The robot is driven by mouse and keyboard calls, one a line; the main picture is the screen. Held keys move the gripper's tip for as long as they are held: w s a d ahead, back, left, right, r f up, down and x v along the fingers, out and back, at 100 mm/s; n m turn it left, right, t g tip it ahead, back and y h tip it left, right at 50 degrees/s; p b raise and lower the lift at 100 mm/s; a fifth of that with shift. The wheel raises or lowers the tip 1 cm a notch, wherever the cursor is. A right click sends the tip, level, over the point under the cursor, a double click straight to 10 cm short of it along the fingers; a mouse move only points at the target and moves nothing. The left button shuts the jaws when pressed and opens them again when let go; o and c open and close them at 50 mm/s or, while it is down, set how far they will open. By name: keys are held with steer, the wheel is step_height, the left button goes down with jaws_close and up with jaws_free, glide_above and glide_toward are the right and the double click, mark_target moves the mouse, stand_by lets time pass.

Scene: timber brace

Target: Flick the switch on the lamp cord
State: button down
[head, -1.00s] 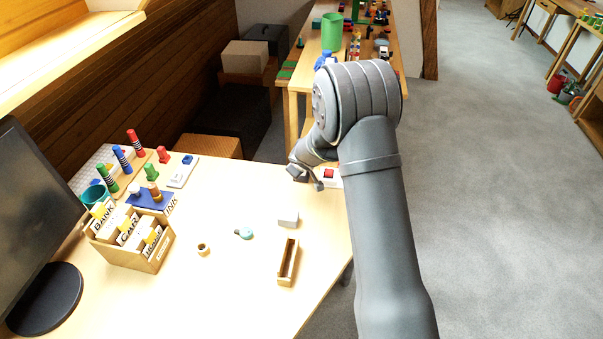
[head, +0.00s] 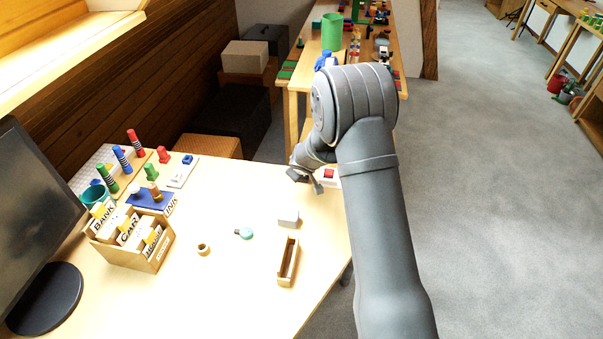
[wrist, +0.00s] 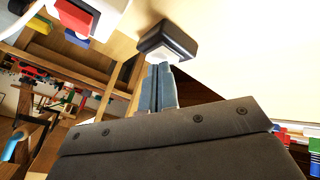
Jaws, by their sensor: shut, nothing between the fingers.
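A white housing with a red rocker (head: 329,174) sits near the far right edge of the table, partly hidden by my arm. In the wrist view its red part (wrist: 75,16) shows at the top left, beside a blue piece. My gripper (head: 318,186) is just left of the housing, low over the table. In the wrist view the grey fingers of my gripper (wrist: 158,82) are shut with nothing between them. A dark-sided block with a pale face (wrist: 168,40) shows at their tips; I cannot tell whether they touch it.
A white block (head: 288,217), an open wooden box (head: 288,262), a teal-ended piece (head: 244,233) and a wooden ring (head: 203,249) lie nearer on the table (head: 225,290). A card box (head: 150,258) and a monitor (head: 35,220) stand left. The table's right edge is close to my arm.

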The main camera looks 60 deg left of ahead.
stand_by(0.3)
steer(key=shift+r, duration=0.75)
steer(key=shift+w+a, duration=0.1)
steer(key=shift+w+a+r, duration=0.1)
steer(key=shift+r, duration=1.15)
steer(key=shift+w+a+r, duration=0.1)
steer(key=shift+r, duration=1.1)
steer(key=shift+f, duration=0.1)
steer(key=shift+w+a+r, duration=0.1)
steer(key=shift+r, duration=0.9)
steer(key=shift+w+a+r, duration=0.1)
steer(key=shift+r, duration=0.9)
steer(key=shift+f, duration=0.1)
